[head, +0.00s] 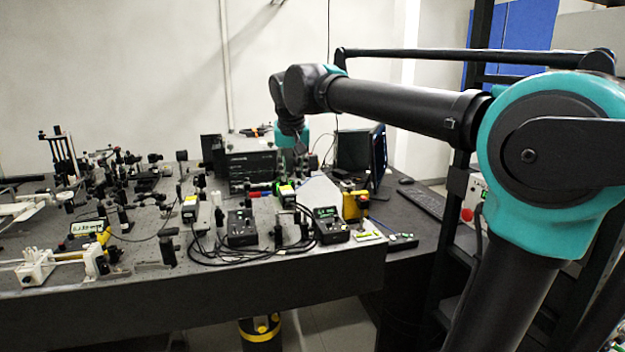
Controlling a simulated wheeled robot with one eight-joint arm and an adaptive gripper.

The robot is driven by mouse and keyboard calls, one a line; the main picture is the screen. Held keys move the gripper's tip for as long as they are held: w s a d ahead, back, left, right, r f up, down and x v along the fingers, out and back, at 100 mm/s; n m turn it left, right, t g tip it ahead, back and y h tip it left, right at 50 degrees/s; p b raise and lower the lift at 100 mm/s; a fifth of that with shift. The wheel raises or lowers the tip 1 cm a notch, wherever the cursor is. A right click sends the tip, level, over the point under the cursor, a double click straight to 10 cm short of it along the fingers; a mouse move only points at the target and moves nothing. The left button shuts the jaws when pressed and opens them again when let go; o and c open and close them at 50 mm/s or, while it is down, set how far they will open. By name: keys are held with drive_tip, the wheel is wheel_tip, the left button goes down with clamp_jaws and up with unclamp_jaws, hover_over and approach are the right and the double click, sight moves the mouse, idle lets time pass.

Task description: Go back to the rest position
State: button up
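My arm reaches in from the right of the head view, with a large teal joint near the right edge and a black link running left. It bends downward above the back of the optical bench (330,272). My gripper (299,146) appears as a small dark shape at the arm's far end, in front of the stacked instruments. Its fingers are too small and dark to tell apart, and no held object can be made out.
Optical mounts crowd the bench's left half. Black control boxes (242,228) with cables stand near its front. Behind are stacked instruments (252,165), a monitor (354,150) and a keyboard (424,200). A dark rack frame (458,170) stands right. A yellow-black object (260,330) is below.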

drive_tip(key=s+d+f, duration=0.4)
drive_tip(key=d+f, duration=0.4)
drive_tip(key=f, duration=0.2)
drive_tip(key=s+d+f, duration=0.3)
drive_tip(key=d+f, duration=0.5)
drive_tip(key=f, duration=0.3)
drive_tip(key=s+d+f, duration=0.4)
drive_tip(key=s+f, duration=0.3)
drive_tip(key=s+d+f+m, duration=0.1)
drive_tip(key=s+d+f, duration=0.3)
drive_tip(key=s+f, duration=0.3)
drive_tip(key=shift+s+g, duration=0.3)
drive_tip(key=shift+s, duration=0.15)
